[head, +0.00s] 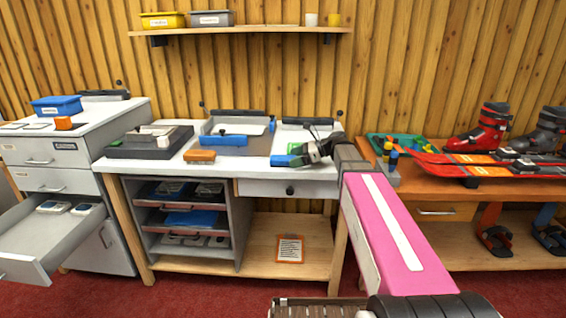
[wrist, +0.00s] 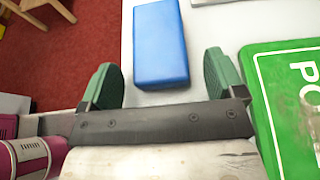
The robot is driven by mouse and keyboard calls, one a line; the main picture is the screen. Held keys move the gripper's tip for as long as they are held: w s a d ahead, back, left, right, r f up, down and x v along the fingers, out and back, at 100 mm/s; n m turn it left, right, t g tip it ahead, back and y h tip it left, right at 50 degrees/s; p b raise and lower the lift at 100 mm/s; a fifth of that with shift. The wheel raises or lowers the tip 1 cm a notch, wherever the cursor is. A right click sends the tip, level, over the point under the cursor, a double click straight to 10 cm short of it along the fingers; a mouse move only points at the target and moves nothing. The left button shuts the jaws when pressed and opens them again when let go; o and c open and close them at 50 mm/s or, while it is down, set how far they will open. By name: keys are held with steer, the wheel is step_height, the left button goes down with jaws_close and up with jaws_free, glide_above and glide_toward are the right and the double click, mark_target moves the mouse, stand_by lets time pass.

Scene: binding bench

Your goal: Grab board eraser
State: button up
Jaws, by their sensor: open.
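A plain blue block (wrist: 160,42), which looks like the board eraser, lies on the white bench top (wrist: 205,30). In the wrist view it is ahead of my gripper (wrist: 162,80), its near end reaching between the two green fingertips. The fingers are open, with a gap on each side of the block. In the head view the blue block (head: 284,161) is at the bench's front edge, just left of my gripper (head: 305,154). Whether the fingertips are down at the block's height is hard to tell.
A green sign with white letters (wrist: 290,95) lies close to the right finger. An orange block (head: 199,156) and a grey tray (head: 215,127) are further left on the bench. A drawer (head: 45,240) stands open at far left. Ski boots (head: 482,127) stand on the right bench.

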steer(key=shift+a+f, duration=0.25)
steer(key=shift+a, duration=0.35)
steer(key=shift+c, duration=0.3)
steer(key=c, duration=1)
steer(key=shift+o, duration=0.2)
steer(key=shift+r, duration=0.15)
